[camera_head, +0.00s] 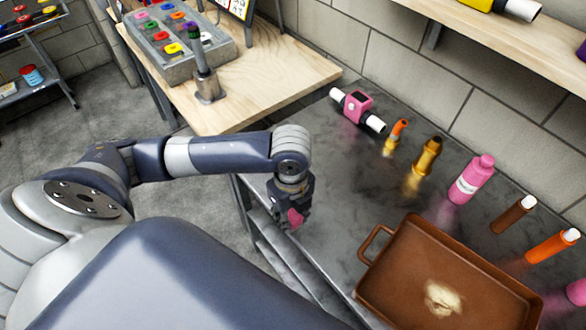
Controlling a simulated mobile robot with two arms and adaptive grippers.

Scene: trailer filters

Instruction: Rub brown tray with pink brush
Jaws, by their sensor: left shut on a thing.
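The brown tray (410,258) lies on the dark metal table at the lower right, with a loop handle at its left. A pale smear (441,298) shows on its floor. My left gripper (291,212) points down over the table's front edge, to the left of the tray and apart from it. It is shut on a small pink thing, probably the pink brush (295,218), mostly hidden by the fingers. My right gripper is not in view.
Along the back of the metal table (345,175) stand a pink device (357,106), gold fittings (428,157), a pink bottle (472,180), a brown bottle (512,216) and an orange bottle (552,246). A wooden table (270,75) is behind. The metal table's middle is clear.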

